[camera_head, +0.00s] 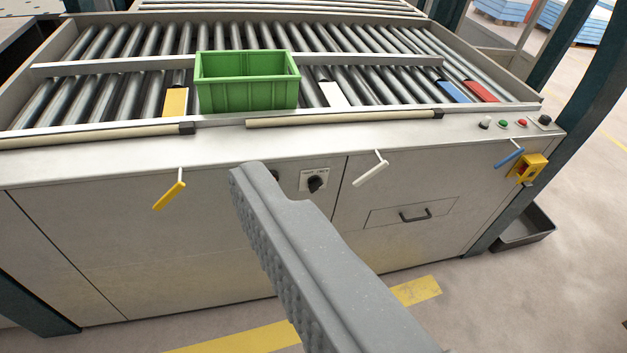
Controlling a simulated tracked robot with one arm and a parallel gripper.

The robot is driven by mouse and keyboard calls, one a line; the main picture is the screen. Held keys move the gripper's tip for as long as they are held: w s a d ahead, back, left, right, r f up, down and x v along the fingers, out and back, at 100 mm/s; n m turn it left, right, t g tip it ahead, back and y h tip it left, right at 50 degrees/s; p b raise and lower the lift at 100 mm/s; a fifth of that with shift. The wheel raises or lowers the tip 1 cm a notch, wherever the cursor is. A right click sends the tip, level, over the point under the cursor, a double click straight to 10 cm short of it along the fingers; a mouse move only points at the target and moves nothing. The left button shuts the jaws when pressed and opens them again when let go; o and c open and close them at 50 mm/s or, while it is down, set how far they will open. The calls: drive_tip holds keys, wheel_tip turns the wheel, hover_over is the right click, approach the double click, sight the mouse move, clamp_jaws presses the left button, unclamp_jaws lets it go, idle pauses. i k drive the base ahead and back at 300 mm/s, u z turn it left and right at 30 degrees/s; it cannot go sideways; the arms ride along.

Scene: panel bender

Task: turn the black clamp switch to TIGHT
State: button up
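A black rotary switch (316,183) sits on a small pale plate on the front panel of the machine, just right of the picture's middle. The lettering on the plate is too small to read, and I cannot tell which setting the knob points to. A second dark knob (274,174) shows left of it, partly hidden behind my gripper. My gripper (300,235) shows as one grey finger with a ribbed side, reaching up from the lower right. Its tip appears just left of the plate; no contact can be made out. No second finger is distinguishable.
Yellow (169,195), white (371,168) and blue (510,154) levers stick out along the front. A green bin (247,82) stands on the rollers above. A drawer handle (415,216) and a yellow box (528,168) are to the right. Floor in front is open.

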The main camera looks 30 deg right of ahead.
sight(315, 182)
drive_tip(key=z, duration=1.65)
drive_tip(key=k, duration=0.65)
drive_tip(key=u, duration=1.15)
drive_tip(key=i, duration=1)
